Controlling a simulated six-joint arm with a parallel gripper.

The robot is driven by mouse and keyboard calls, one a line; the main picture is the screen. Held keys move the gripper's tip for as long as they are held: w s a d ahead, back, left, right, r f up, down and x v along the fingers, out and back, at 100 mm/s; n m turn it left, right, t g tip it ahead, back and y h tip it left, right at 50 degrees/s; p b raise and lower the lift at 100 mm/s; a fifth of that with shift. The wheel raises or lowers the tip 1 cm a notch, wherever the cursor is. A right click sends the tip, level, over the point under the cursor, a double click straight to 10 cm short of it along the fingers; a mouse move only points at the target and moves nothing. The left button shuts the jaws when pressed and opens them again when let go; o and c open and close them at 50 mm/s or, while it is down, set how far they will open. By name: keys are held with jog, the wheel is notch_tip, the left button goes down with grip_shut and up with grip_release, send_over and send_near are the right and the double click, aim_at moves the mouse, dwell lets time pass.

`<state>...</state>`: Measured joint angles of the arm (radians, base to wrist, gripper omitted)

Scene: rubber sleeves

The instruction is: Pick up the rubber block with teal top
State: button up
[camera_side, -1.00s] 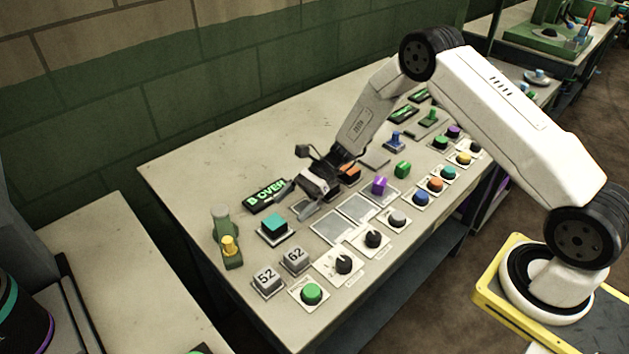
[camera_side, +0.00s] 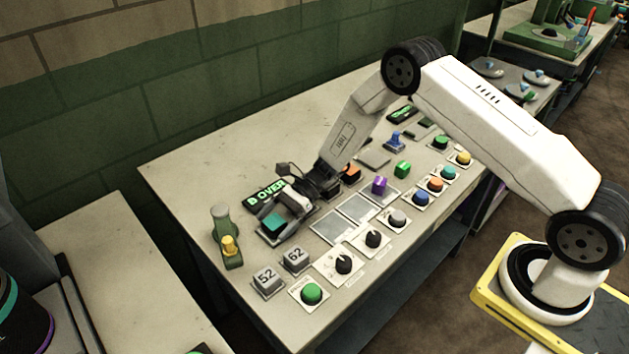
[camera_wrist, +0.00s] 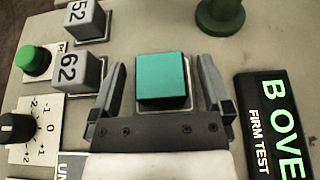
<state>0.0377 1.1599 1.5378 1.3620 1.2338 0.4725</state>
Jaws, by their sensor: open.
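The rubber block with teal top (camera_side: 274,223) sits on a pale square pad on the table, left of centre in the side view. In the wrist view the teal block (camera_wrist: 161,78) lies between my two gripper fingers, with a gap on each side. My gripper (camera_side: 275,219) is open and low at the block, its fingers on either side of it. The wrist view shows my gripper (camera_wrist: 161,85) empty, with neither finger touching the block. The block's lower sides are mostly hidden.
Grey blocks marked 52 (camera_side: 267,278) and 62 (camera_side: 295,257) stand in front. A green-lit sign (camera_side: 263,194) lies close behind my gripper. A green stand with a yellow knob (camera_side: 229,247) is to the left. Black dials (camera_side: 344,262) and empty pads (camera_side: 332,227) lie to the right.

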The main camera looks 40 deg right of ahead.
dwell(0.3)
jog(key=c, duration=1.3)
jog(key=shift+r, duration=0.2)
jog(key=shift+r, duration=0.9)
jog(key=s+d+r, duration=0.3)
jog(key=s+r, duration=0.7)
jog(key=s, duration=0.3)
jog(key=shift+s+d+r, duration=0.2)
jog(key=shift+s+r, duration=0.1)
jog(key=shift+r, duration=0.1)
